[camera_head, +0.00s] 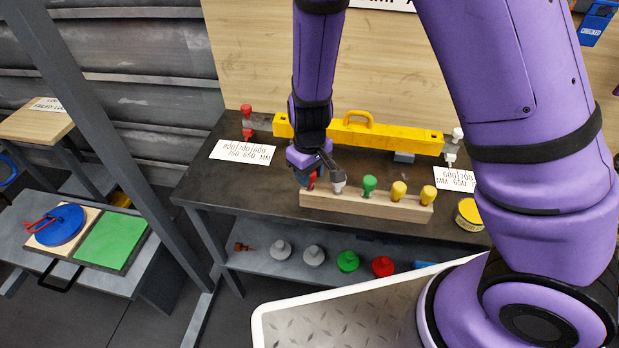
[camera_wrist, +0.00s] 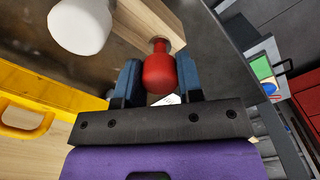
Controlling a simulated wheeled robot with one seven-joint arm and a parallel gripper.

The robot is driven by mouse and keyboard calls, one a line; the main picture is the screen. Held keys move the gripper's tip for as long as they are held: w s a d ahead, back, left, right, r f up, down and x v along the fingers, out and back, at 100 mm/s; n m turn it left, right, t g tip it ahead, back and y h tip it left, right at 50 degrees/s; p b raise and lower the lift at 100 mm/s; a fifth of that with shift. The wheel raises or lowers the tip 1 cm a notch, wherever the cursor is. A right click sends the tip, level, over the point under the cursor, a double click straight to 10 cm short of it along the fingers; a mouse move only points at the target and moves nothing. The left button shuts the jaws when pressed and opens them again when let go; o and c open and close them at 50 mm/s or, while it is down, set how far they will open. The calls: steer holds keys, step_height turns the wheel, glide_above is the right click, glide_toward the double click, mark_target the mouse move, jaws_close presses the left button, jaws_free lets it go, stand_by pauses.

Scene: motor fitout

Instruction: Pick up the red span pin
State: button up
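The red span pin (camera_wrist: 160,72) has a rounded red head and a narrower neck. It stands at the left end of the wooden rack (camera_head: 367,204), where only a little red (camera_head: 311,184) shows below my gripper in the head view. My gripper (camera_head: 308,178) is at that end of the rack. In the wrist view its two blue fingers (camera_wrist: 160,82) lie against both sides of the red head, with no clear gap. The pin's lower end is hidden.
A pale grey pin (camera_head: 339,183) stands close beside the red one, then a green pin (camera_head: 369,185) and yellow pins (camera_head: 398,190). A yellow level (camera_head: 384,136) lies behind the rack. Another red piece (camera_head: 247,122) stands at the bench's back left. Knobs sit on the lower shelf.

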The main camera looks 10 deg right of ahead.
steer(key=c, duration=0.3)
steer(key=shift+r, duration=0.1)
steer(key=shift+r, duration=4.95)
